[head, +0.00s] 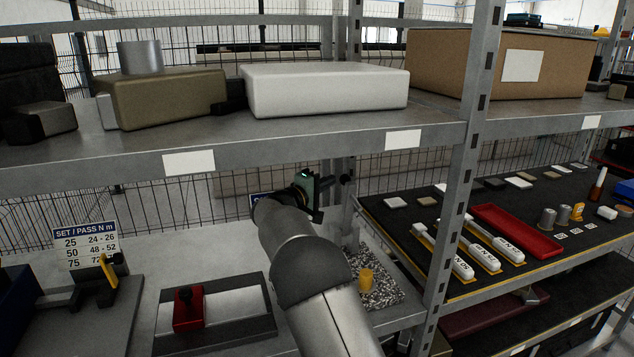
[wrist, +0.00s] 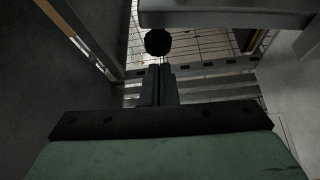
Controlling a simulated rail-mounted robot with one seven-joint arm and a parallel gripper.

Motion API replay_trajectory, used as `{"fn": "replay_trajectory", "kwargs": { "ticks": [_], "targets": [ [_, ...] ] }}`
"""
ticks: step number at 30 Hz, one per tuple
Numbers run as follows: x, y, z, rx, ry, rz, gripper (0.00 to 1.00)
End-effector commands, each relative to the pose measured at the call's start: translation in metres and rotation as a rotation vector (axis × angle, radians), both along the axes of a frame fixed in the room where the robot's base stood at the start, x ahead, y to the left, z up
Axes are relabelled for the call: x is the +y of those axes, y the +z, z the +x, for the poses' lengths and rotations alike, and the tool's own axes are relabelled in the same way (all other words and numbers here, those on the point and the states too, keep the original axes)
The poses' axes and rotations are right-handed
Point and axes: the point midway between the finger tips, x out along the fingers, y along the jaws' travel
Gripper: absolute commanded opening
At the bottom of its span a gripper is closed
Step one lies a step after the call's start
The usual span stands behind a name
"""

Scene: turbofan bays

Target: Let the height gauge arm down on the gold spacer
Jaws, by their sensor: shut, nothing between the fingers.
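The gold spacer (head: 366,280) stands upright on a speckled grey plate (head: 391,293) in the lower bay, just right of my arm. A round black knob (head: 348,180) shows above the plate, near a grey upright. I take it for part of the height gauge; the gauge arm itself I cannot make out clearly. My gripper (head: 329,182) is level with the knob, fingers pointing at it. In the wrist view the shut, empty fingers (wrist: 158,68) lie just short of the black knob (wrist: 158,42); I cannot tell whether they touch. My arm hides part of the bay.
The upper shelf (head: 330,133) runs close above my gripper. A shelf post (head: 463,180) stands to the right. A red block (head: 188,308) on a plate and a torque sign (head: 85,245) are at left. A dark shelf with a red tray (head: 515,232) is at right.

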Motion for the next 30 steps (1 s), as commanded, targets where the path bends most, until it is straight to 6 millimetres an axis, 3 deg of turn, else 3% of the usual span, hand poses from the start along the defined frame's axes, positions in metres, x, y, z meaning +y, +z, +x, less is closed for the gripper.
{"fn": "replay_trajectory", "kwargs": {
  "ticks": [3,10,30],
  "targets": [
    [-0.013,0.003,0.011,0.000,-0.002,0.000,0.00],
    [-0.021,0.001,0.018,0.001,-0.001,0.001,0.00],
    [-0.023,-0.007,0.007,-0.067,0.000,0.017,0.00]
  ]
}}
